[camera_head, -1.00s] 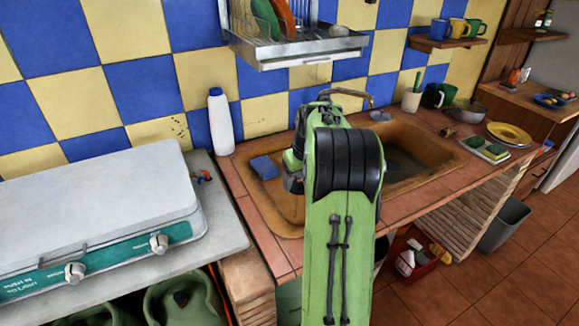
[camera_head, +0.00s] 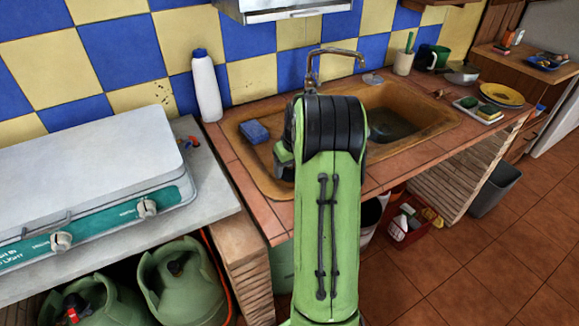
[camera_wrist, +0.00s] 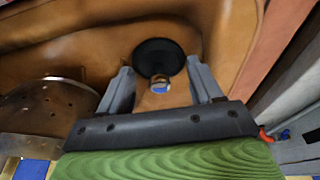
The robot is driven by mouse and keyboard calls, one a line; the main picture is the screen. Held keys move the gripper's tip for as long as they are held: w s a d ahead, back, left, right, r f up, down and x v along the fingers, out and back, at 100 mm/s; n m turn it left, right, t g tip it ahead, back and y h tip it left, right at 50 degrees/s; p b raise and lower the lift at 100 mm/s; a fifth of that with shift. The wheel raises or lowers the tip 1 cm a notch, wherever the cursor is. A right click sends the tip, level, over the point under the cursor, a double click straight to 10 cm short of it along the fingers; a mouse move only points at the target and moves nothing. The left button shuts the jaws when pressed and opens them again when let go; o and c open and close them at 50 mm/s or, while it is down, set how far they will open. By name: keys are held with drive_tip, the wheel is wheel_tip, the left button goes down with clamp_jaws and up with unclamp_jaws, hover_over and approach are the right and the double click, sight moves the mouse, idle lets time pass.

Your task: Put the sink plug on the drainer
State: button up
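A round black disc (camera_wrist: 158,58), which looks like the sink plug, lies against the brown sink (camera_wrist: 85,50) in the wrist view. A small ring-like piece shows at its near edge. My gripper (camera_wrist: 160,72) has its two grey fingers wide apart on either side of the disc. I see no finger clearly touching it. In the head view my green arm reaches over the left part of the sink (camera_head: 440,118) and hides the gripper and the plug. The metal drainer (camera_head: 290,12) hangs on the wall above; only its lower edge shows.
A blue sponge (camera_head: 254,131) lies in the sink's left end. The tap (camera_head: 312,68) rises behind my arm. A white bottle (camera_head: 206,86) stands at the back left, beside the stove (camera_head: 90,165). A perforated metal surface (camera_wrist: 45,110) shows left of my gripper.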

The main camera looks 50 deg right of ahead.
drive_tip(key=shift+o, duration=0.4)
drive_tip(key=shift+r, duration=0.15)
drive_tip(key=p+v, duration=0.4)
drive_tip(key=v, duration=0.8)
drive_tip(key=a+r+n, duration=0.1)
drive_tip(key=a+r, duration=0.4)
drive_tip(key=a, duration=0.4)
drive_tip(key=s+a+r+n+t, duration=0.1)
drive_tip(key=s+a, duration=0.1)
drive_tip(key=a, duration=0.4)
drive_tip(key=s+a+r, duration=0.2)
drive_tip(key=a, duration=0.4)
drive_tip(key=s+a+f+n+t+y, duration=0.1)
drive_tip(key=s+a+f, duration=0.1)
drive_tip(key=s+a, duration=0.8)
drive_tip(key=s, duration=0.2)
drive_tip(key=shift+s+f+n+t, duration=0.25)
drive_tip(key=shift+s+n+t, duration=0.05)
drive_tip(key=shift+s, duration=0.1)
wheel_tip(320, 180, up, 8)
drive_tip(key=p, duration=0.7)
drive_tip(key=shift+f, duration=0.2)
